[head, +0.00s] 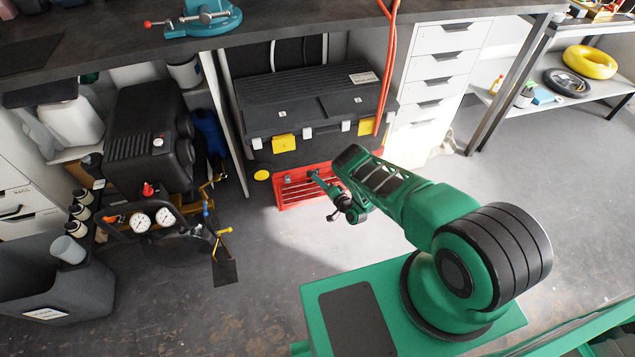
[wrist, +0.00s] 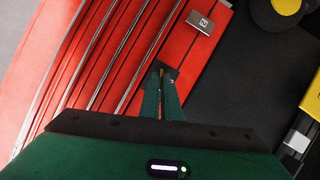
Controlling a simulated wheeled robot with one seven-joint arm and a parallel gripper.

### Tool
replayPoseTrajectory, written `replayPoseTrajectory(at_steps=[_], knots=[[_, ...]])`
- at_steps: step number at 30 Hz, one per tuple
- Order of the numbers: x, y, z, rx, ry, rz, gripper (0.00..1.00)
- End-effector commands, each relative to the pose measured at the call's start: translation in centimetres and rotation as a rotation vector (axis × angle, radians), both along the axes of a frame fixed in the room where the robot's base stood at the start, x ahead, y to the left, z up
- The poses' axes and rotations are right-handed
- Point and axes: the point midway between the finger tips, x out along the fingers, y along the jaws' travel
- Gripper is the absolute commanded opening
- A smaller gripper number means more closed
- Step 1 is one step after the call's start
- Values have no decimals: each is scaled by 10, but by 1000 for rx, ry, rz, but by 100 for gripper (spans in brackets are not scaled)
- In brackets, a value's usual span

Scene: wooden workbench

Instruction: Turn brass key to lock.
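A small brass-coloured sliver, which looks like the brass key (wrist: 161,73), shows between my fingertips in the wrist view. My gripper (wrist: 162,80) has its two green fingers close together around it, at a small dark plate on the red metal box (wrist: 112,50). The fingers hide most of the key and any keyhole, so the key's angle cannot be told. In the head view my gripper (head: 314,174) reaches the upper edge of the red box (head: 290,194), which stands on the floor. The key is too small to make out there.
A black toolbox (head: 310,105) with yellow latches stands right behind the red box under the bench (head: 130,35). A compressor (head: 150,140) stands at left and white drawers (head: 440,75) at right. A red hose (head: 388,70) hangs nearby. The floor (head: 270,280) in front is clear.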

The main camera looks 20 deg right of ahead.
Motion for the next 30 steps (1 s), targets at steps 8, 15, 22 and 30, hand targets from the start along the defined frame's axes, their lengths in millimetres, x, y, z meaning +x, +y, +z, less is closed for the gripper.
replayPoseTrajectory(at_steps=[8,15,22,30], knots=[[-2,-5,-2,-6,4,-4,0],[-1,-4,-2,-5,2,-3,22],[-1,-2,-1,-2,2,-2,22],[-25,-9,2,-6,3,3,22]])
